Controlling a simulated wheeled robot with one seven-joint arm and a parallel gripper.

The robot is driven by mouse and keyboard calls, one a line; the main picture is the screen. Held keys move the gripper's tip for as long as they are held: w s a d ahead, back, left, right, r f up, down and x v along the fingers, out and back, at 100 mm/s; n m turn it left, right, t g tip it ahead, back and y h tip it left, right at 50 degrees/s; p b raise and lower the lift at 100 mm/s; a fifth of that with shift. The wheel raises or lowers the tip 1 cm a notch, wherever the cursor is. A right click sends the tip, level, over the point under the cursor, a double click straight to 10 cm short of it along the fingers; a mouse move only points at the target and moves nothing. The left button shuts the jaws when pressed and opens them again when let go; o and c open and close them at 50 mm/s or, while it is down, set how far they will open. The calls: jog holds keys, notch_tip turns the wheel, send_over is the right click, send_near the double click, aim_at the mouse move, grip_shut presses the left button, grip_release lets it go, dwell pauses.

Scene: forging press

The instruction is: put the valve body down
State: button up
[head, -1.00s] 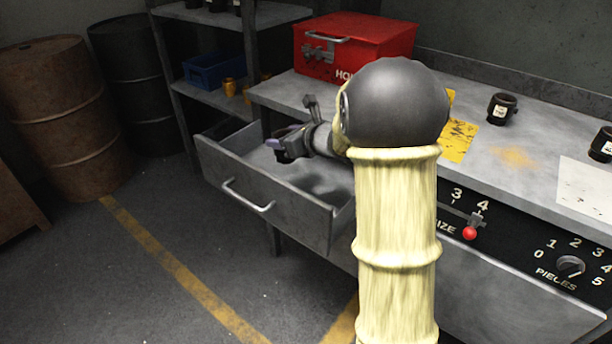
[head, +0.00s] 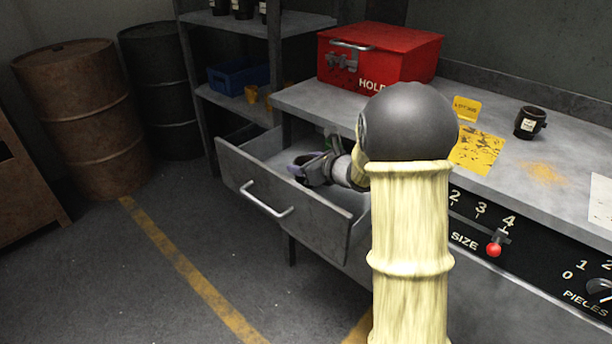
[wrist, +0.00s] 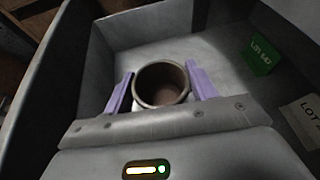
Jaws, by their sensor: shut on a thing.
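My gripper (wrist: 162,95) shows in the wrist view with its two purple fingers on either side of a round, hollow valve body (wrist: 161,84). It is shut on the valve body, whose open brown mouth faces the camera. In the head view my gripper (head: 312,168) is inside the open drawer (head: 290,222), in its upper middle part. The wrist view shows the drawer walls (wrist: 78,60) around the gripper. I cannot tell whether the valve body touches the drawer floor. In the head view my arm and gripper hide most of it.
A green tag (wrist: 262,54) and a pale LOT card (wrist: 302,118) are at the drawer's right in the wrist view. A red box (head: 378,58), a dark valve body (head: 530,122) and a yellow sheet (head: 476,150) are on the bench. Shelves (head: 235,95) stand behind the drawer.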

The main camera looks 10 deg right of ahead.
notch_tip(320, 180, down, 4)
jog(key=shift+r+b, duration=0.1)
jog(key=shift+b, duration=0.55)
jog(key=o, duration=1.4)
jog(key=shift+d, duration=0.1)
jog(key=p+v, duration=0.1)
jog(key=v, duration=1.1)
jog(key=shift+s+p, duration=0.1)
jog(key=shift+p, duration=0.2)
